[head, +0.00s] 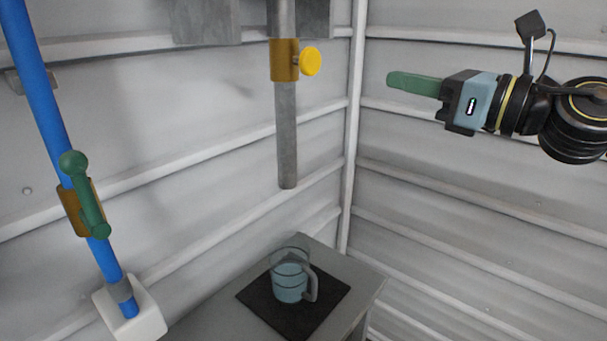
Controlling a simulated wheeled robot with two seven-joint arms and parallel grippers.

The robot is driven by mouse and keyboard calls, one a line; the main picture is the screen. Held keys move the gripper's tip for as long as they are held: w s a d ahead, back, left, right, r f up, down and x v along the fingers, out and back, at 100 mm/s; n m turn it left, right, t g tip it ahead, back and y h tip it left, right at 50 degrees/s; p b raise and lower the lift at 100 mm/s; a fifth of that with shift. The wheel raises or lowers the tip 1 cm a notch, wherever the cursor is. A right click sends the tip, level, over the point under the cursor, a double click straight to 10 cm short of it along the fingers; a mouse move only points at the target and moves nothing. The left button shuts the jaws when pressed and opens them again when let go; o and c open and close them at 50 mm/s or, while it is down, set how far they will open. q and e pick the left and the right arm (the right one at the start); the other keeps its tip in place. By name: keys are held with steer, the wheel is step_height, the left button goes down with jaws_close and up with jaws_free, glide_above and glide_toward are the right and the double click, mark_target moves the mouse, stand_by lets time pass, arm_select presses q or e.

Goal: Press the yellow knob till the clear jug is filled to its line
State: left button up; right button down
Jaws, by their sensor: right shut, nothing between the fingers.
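The yellow knob (311,61) sticks out to the right of a brass collar (285,60) on a grey vertical spout pipe. My right gripper (391,79) is to the right of the knob, apart from it, with its green fingers shut and empty, pointing left. The clear jug (290,277) stands upright below the pipe's open end, handle to the right. Pale blue-grey content shows in its lower part, with clear wall above it. Dark rings show near its upper part; I cannot tell which is the line. My left gripper is out of view.
The jug stands on a black mat (258,296) on a grey table (360,277). At left, a blue pipe (48,108) carries a green lever handle (88,205) and ends at a white block (148,315). Corrugated walls meet behind. The space between gripper and knob is clear.

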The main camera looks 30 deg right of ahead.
steer(key=shift+s+d+r+g+p, duration=0.15)
steer(key=shift+s+r+g+p, duration=0.2)
steer(key=shift+r, duration=0.25)
steer(key=shift+s+d+r+g+p, duration=0.15)
steer(key=shift+s+r+g+p, duration=0.1)
steer(key=shift+r+p, duration=0.25)
steer(key=shift+w, duration=0.15)
steer(key=p, duration=0.4)
glide_toward(315, 62)
steer(key=p+x, duration=0.4)
steer(key=p, duration=0.1)
steer(key=shift+w+a+r, duration=0.25)
steer(key=shift+w+r, duration=0.05)
steer(key=shift+w, duration=0.05)
steer(key=shift+w+a+p, duration=0.15)
steer(key=shift+w+p, duration=0.4)
steer(key=shift+p, duration=0.35)
steer(key=shift+w+a+f+p, duration=0.25)
steer(key=shift+w+f+p, duration=0.05)
steer(key=shift+w+p, duration=0.1)
